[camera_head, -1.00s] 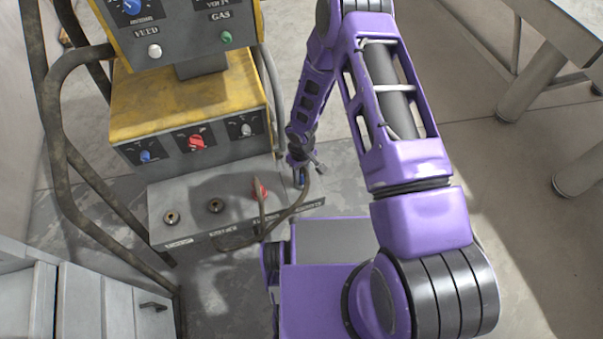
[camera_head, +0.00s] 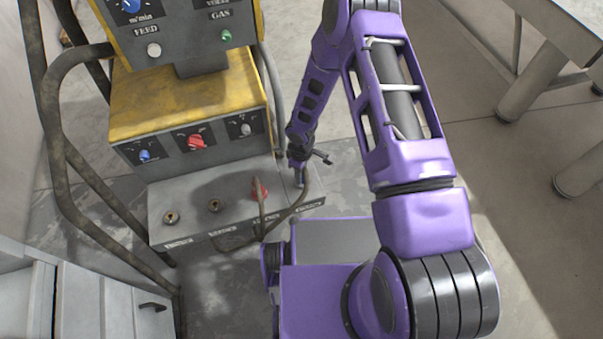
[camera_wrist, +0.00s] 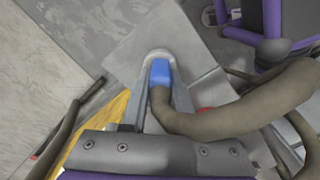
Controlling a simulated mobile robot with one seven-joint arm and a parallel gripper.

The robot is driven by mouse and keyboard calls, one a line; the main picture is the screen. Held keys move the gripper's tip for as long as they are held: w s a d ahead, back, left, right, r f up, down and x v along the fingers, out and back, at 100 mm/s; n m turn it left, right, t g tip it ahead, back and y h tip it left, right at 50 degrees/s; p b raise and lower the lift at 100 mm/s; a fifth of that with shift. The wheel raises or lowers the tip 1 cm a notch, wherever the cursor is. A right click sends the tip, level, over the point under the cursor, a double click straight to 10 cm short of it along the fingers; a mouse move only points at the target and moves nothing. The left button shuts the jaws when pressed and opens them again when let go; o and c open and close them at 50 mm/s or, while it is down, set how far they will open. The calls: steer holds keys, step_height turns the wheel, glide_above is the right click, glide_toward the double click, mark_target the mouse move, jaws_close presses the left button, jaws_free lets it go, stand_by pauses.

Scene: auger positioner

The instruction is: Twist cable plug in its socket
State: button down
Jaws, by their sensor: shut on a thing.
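The blue cable plug (camera_wrist: 161,73) shows between the fingers of my gripper (camera_wrist: 157,84) in the wrist view, with a thick brown cable (camera_wrist: 205,119) bending away to the right. My gripper (camera_head: 298,184) is shut on this plug at the right end of the grey socket panel (camera_head: 190,231) in the head view. The fingers hide the plug there, and the socket under it is hidden in both views. I cannot tell how deep the plug sits.
A red plug (camera_head: 259,188) with a cable stands on the panel just left of my gripper. Two bare sockets (camera_head: 214,206) (camera_head: 170,217) are further left. The yellow welding machine (camera_head: 185,100) rises behind the panel. A grey cabinet (camera_head: 95,300) is at lower left.

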steer(key=n, duration=0.5)
steer(key=c, duration=0.6)
jaws_free()
step_height(320, 180, up, 17)
steer(key=p, duration=0.3)
steer(key=shift+r+p, duration=0.2)
steer(key=shift+p, duration=0.2)
